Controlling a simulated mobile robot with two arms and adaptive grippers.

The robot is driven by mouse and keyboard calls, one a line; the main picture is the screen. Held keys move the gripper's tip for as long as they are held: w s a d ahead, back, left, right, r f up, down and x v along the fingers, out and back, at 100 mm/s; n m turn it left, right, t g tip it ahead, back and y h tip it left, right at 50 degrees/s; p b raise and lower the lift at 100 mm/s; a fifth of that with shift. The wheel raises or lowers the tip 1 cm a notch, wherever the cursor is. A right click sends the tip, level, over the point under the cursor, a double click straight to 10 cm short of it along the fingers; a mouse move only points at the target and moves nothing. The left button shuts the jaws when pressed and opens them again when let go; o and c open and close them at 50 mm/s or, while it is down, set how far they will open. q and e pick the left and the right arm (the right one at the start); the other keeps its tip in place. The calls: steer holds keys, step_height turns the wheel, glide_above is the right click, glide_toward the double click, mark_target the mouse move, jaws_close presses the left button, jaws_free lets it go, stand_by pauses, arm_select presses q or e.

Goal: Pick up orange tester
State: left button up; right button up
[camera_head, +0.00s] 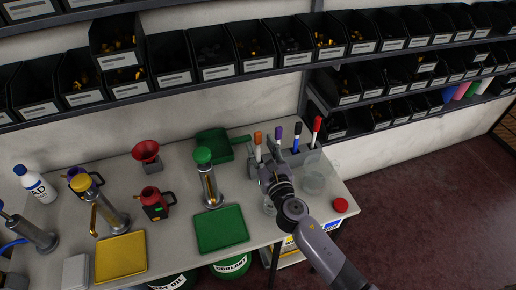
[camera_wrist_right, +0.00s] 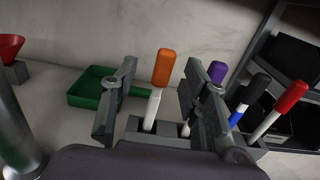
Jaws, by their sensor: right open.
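The orange tester (camera_head: 257,138) stands upright in a grey holder at the right end of the table; it has an orange cap and a white body. In the right wrist view the orange tester (camera_wrist_right: 162,68) rises between the two spread fingers of my right gripper (camera_wrist_right: 155,98), with gaps on both sides. My right gripper (camera_head: 266,166) is open and empty, in front of the holder (camera_wrist_right: 165,134). The tester's lower end is hidden in the holder. My left gripper is not in view.
Purple (camera_head: 278,132), black-and-blue (camera_head: 297,131) and red (camera_head: 316,124) testers stand just right of the orange one. Shelves of black bins (camera_head: 215,60) hang behind.

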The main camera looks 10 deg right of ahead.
mark_target(259, 137)
steer(key=w, duration=0.4)
steer(key=shift+w+r, duration=0.25)
steer(key=shift+w, duration=0.15)
steer(key=shift+s, duration=0.1)
steer(key=shift+c, duration=0.7)
steer(key=c, duration=0.8)
